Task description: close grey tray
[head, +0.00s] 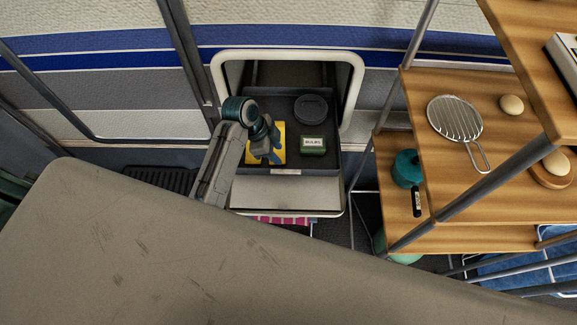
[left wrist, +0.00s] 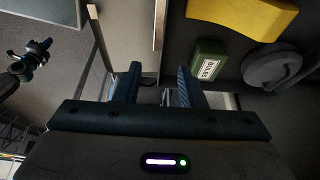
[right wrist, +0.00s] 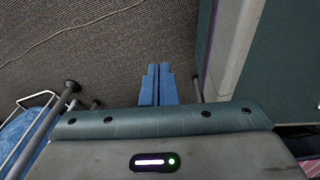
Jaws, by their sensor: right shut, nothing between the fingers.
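The grey tray (head: 272,101) is slid out of the white-framed hatch in the wall, toward me. In it lie a yellow item (head: 278,157), a green box marked BULBS (head: 313,146) and a dark round item (head: 311,109). My left gripper (head: 268,153) is above the tray's left part in the head view, hiding part of the yellow item. In the left wrist view my left gripper (left wrist: 157,85) is open and empty, its fingers near the tray's edge; I cannot tell whether they touch it. My right gripper (right wrist: 156,85) is shut and empty over the floor.
The white hatch frame (head: 216,75) surrounds the opening, and a pale panel (head: 285,193) shows below the tray. A large grey-brown surface (head: 150,240) fills the foreground. Wooden shelves (head: 470,190) with a strainer (head: 455,118) and teal items stand at the right.

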